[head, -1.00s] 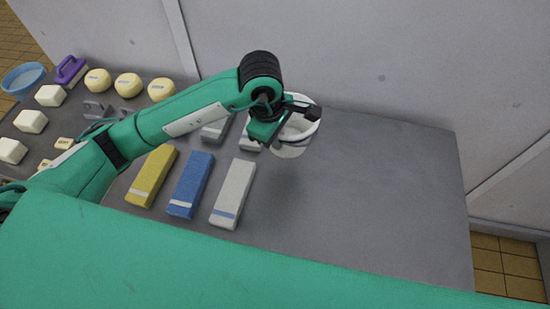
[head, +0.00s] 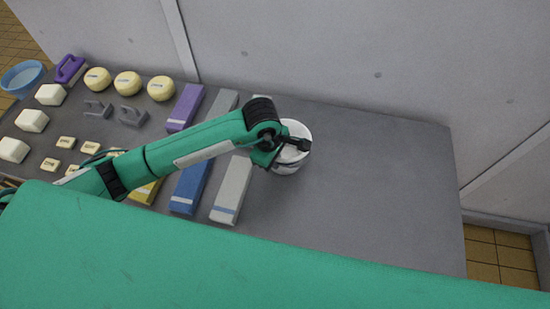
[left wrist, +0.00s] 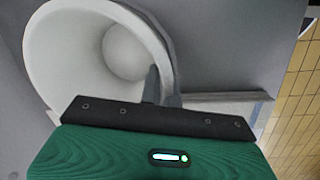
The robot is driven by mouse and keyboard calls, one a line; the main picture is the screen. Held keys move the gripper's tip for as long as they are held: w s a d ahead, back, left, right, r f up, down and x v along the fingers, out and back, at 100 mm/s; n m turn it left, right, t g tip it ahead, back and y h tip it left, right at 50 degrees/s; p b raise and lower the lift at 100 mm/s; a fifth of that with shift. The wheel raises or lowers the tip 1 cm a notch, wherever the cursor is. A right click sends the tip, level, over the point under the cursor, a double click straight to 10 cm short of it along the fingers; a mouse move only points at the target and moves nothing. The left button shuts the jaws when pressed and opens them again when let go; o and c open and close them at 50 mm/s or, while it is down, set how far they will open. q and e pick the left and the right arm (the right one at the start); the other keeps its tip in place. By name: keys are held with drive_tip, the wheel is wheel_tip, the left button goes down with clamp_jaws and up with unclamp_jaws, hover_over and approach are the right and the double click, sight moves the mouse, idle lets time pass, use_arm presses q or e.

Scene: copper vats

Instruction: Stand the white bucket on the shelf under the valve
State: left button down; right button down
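The white bucket (head: 284,167) is upright, or nearly so, over the grey table in the head view, right of the long blocks. My left gripper (head: 298,144) is at its rim. In the left wrist view the bucket's open mouth (left wrist: 62,55) fills the upper left, and the dark fingers (left wrist: 162,88) are close together on its wall, one seemingly inside. I cannot tell whether the bucket's base touches the table. My right gripper, the valve and the shelf under it are not recognisable in any view.
On the table (head: 380,190), long blocks, including a blue one (head: 188,190) and a white one (head: 230,192), lie left of the bucket. Yellow rounds (head: 128,83), pale blocks, a purple brush (head: 70,68) and a blue basin (head: 23,76) are farther left. The table's right side is clear.

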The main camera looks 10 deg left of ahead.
use_arm(q)
drive_tip(key=shift+f, duration=0.1)
drive_tip(key=c, duration=1.6)
unclamp_jaws()
drive_tip(key=shift+c, duration=0.2)
